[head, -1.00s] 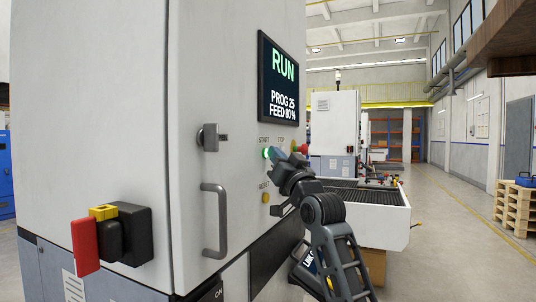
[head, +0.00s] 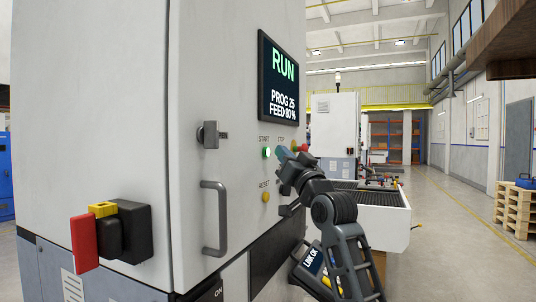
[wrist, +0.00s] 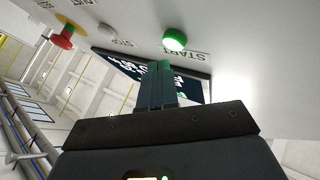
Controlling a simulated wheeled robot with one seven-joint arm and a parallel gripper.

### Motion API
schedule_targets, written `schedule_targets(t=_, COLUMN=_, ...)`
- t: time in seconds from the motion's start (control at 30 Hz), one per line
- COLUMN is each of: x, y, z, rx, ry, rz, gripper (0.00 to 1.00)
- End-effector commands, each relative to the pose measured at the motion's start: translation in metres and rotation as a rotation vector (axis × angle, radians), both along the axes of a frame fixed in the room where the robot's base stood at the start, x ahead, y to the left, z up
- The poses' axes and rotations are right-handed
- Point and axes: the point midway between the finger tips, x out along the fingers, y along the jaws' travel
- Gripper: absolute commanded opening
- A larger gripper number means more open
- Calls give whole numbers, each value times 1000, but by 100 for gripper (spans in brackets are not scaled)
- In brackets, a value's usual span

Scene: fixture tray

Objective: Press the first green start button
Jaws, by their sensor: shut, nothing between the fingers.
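The green start button (head: 266,153) is lit on the white machine's front panel, under the label START. In the wrist view the green button (wrist: 174,40) glows just beyond my fingertips. My gripper (head: 283,153) is shut and empty, a little to the right of the button in the head view. In the wrist view its closed fingers (wrist: 157,80) point toward the panel, and a gap shows between them and the button. The screen (head: 278,80) above reads RUN, PROG 25, FEED 80 %.
A yellow reset button (head: 265,197) sits below the start button. A red stop knob (wrist: 62,40) on a yellow base is on the same panel. A door handle (head: 214,218) and a red-and-yellow switch (head: 100,238) stick out to the left.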

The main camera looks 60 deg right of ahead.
Motion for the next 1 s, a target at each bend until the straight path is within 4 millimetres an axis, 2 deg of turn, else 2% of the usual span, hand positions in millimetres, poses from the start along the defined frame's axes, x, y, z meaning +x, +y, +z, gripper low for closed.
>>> schedule_targets(t=0.5, x=-44, y=-4, z=-1, rx=-1, ry=0, rz=-2, gripper=0)
schedule_targets(t=1.0, x=-46, y=-4, z=0, rx=0, ry=0, rz=0, gripper=0)
